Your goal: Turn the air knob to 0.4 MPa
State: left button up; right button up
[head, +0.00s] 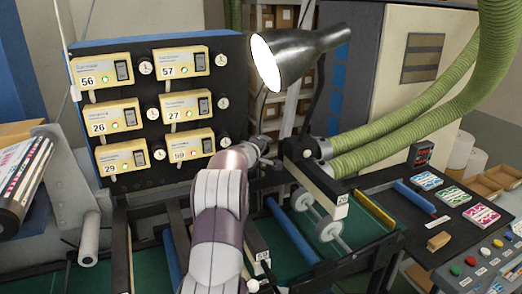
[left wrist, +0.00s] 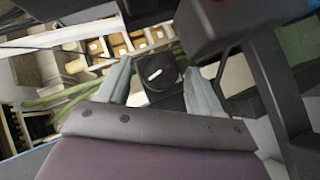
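A black knob (left wrist: 155,74) with a white pointer mark shows in the left wrist view, between and just beyond the fingertips of my left gripper (left wrist: 157,72). The two grey fingers are apart, one on each side of the knob, with no visible contact. The mark is tilted, and I can read no scale around it. In the head view my arm reaches up from the bottom middle, with the left gripper (head: 264,148) small beside a dark block at the machine. The knob cannot be made out there. My right gripper is not in view.
A blue-edged panel (head: 82,150) with several yellow controllers and small dials stands at the left. A lamp (head: 296,52) hangs above the gripper. Green hoses (head: 400,140) run at the right. A black table (head: 400,215) holds coloured cards, buttons and a red display (head: 421,153).

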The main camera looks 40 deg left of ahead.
pick_arm(q)
jog(key=b+v, duration=0.3)
jog(key=v, duration=0.9)
jog(key=shift+s+d, duration=0.2)
jog(key=shift+s, duration=0.15)
jog(key=shift+w+a, duration=0.1)
